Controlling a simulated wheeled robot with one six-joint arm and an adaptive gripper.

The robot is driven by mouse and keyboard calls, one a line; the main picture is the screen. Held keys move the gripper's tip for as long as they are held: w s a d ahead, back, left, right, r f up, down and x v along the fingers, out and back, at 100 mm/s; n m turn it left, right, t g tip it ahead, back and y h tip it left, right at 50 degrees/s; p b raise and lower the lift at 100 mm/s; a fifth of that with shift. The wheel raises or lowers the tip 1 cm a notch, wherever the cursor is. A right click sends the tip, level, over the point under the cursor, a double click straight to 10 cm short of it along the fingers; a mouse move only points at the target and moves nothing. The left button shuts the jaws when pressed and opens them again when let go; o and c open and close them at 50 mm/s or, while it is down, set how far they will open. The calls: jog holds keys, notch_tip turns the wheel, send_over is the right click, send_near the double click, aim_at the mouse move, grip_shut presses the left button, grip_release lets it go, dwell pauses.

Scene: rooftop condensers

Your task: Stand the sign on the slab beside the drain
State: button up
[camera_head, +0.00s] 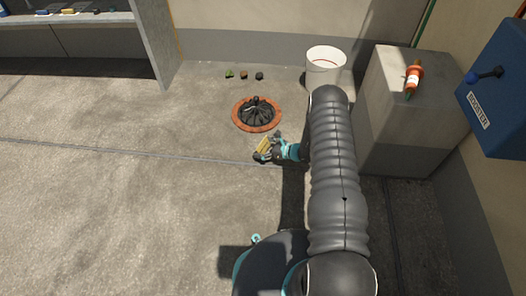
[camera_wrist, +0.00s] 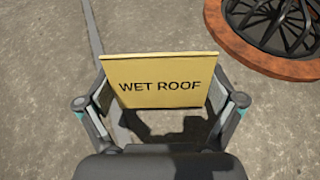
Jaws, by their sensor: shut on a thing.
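The yellow sign (camera_wrist: 160,84) reads "WET ROOF" and sits between the two fingers of my gripper (camera_wrist: 160,108) in the wrist view. My gripper is shut on it. In the head view the sign (camera_head: 264,146) shows small at the end of my arm, with my gripper (camera_head: 270,150) around it, just in front of the drain. The drain (camera_head: 256,112) has a black domed grate and an orange-brown ring; its ring also shows at the upper right of the wrist view (camera_wrist: 245,45). Whether the sign touches the grey slab (camera_head: 130,190) cannot be told.
Several small dark and green bits (camera_head: 244,75) lie behind the drain. A white bucket (camera_head: 325,70) stands at the back wall. A concrete block (camera_head: 400,120) with an orange tube (camera_head: 413,78) stands right, beside a blue box (camera_head: 497,90). A bench (camera_head: 70,20) is back left. The left floor is clear.

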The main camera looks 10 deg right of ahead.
jog(key=shift+f, duration=1.15)
jog(key=shift+f+b, duration=0.25)
jog(key=shift+b, duration=0.15)
jog(key=o, duration=0.7)
jog(key=shift+r, duration=0.1)
jog(key=shift+r, duration=0.1)
